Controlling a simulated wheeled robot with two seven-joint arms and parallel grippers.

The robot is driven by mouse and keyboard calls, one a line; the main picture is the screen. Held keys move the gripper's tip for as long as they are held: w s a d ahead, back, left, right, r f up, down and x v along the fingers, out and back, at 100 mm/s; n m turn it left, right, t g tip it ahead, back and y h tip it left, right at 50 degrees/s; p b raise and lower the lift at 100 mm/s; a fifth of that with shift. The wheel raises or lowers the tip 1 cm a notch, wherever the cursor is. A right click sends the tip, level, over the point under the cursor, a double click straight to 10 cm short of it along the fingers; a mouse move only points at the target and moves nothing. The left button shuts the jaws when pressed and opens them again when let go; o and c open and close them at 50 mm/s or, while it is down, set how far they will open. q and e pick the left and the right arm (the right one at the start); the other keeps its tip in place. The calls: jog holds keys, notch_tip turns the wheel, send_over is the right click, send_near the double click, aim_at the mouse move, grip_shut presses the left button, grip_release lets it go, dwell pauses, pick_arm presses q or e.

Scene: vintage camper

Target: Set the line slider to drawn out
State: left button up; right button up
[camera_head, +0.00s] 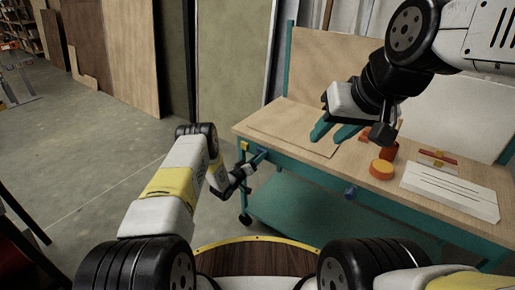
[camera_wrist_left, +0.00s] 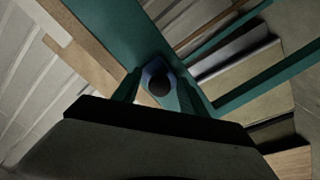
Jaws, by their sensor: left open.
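The line slider cannot be named with certainty; a blue fitting (camera_head: 259,157) at the bench's near left corner may be it. In the left wrist view a blue fitting with a dark round centre (camera_wrist_left: 159,84) lies between my left fingertips, seemingly the same part. My left gripper (camera_head: 250,166) is open and right at that corner; contact cannot be told. It also shows in the left wrist view (camera_wrist_left: 160,92) with its fingers on either side of the fitting. My right gripper (camera_head: 334,133) is open and empty above the bench top.
The workbench (camera_head: 285,115) has a wooden top and teal frame. A blue knob (camera_head: 350,192) is on its front edge. Floor at left is clear.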

pick_arm(q)
grip_shut()
dwell(1.4)
